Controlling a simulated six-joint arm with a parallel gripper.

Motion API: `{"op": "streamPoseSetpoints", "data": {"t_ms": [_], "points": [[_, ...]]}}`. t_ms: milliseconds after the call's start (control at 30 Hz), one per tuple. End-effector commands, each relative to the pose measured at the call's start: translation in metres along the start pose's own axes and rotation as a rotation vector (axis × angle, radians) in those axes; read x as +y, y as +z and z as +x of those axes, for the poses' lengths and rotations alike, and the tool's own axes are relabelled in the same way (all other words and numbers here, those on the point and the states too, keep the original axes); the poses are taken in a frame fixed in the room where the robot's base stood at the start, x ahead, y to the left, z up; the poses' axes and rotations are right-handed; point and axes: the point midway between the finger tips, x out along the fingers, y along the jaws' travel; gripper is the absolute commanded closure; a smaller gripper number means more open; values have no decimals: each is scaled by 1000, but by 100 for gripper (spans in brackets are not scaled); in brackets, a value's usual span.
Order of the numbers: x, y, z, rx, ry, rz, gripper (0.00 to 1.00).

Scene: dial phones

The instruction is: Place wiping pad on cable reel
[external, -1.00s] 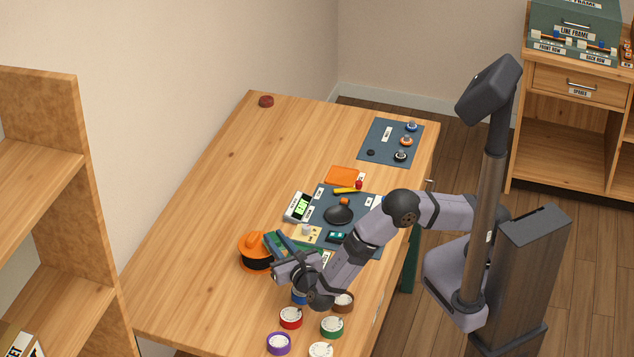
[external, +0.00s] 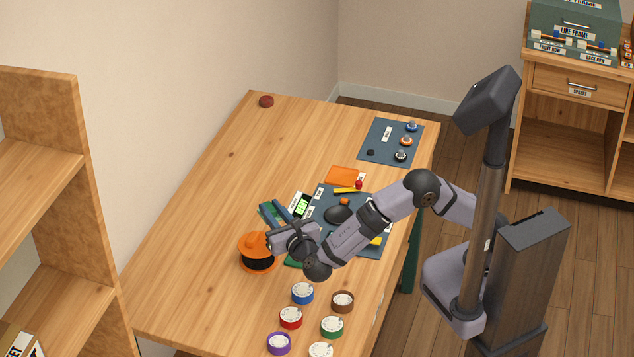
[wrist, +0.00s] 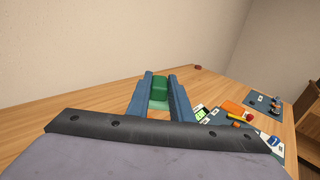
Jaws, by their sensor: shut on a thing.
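The wiping pad appears to be the green block (wrist: 160,88) between my fingers in the wrist view. My gripper (wrist: 161,80) is shut on it; in the external view my gripper (external: 272,213) points toward the wall side, with the fingers above the table and a bit of green between them. The cable reel (external: 258,252) is orange with a black winding and sits on the table, just below my gripper in the picture. My wrist is close to the reel's right edge in the picture. The reel does not show in the wrist view.
A dark mat (external: 360,205) with a black object, and a display box (external: 301,205), lie to the right. An orange flat square (external: 345,175) lies beyond. The table's left side is clear.

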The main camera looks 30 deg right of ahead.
Motion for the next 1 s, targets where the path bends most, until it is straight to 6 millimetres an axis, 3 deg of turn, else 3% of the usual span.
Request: {"op": "streamPoseSetpoints", "data": {"t_ms": [433, 567, 833, 1000], "points": [[7, 27, 9, 0, 1, 0, 100], [7, 16, 9, 0, 1, -4, 100], [7, -24, 11, 1, 0, -3, 100], [7, -34, 12, 0, 1, 0, 100]]}}
